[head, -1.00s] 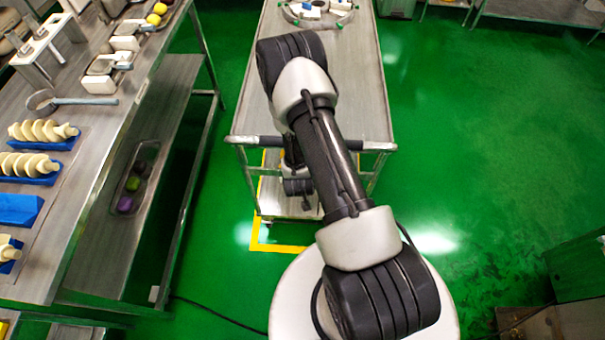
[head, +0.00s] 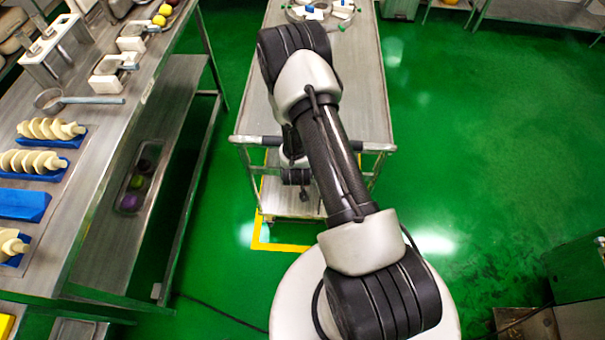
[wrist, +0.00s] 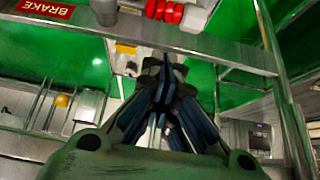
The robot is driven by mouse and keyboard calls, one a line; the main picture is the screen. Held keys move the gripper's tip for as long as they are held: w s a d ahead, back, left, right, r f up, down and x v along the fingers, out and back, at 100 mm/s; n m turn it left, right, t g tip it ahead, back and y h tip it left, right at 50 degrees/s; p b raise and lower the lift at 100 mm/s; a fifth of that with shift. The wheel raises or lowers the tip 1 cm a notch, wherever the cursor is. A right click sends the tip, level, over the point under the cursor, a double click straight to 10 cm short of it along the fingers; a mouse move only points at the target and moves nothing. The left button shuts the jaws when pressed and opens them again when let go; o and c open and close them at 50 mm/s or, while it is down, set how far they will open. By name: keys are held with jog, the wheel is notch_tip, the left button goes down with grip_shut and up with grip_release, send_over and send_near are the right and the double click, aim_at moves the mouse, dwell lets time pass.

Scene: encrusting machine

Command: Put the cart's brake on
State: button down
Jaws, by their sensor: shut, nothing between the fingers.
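The cart (head: 358,100) is a steel trolley with a long top, a handle bar at its near end and a lower shelf (head: 290,203). In the wrist view a red label reading BRAKE (wrist: 46,8) is at the top left. A red ribbed part (wrist: 165,12), seemingly the brake's grip, shows at the top edge, partly cut off. My gripper (wrist: 166,68) is shut and empty, below the red part in the picture and apart from it. In the head view my arm reaches down at the cart's near end and mostly hides the gripper.
A steel worktable (head: 150,80) with blue trays and tools stands left of the cart. A yellow floor line (head: 257,225) runs around the cart's near end. A ring-shaped item (head: 318,12) lies on the cart's far end. Green floor on the right is open.

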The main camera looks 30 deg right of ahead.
jog(key=p+v, duration=0.2)
jog(key=v, duration=0.7)
jog(key=shift+a, duration=0.35)
jog(key=shift+s, duration=0.25)
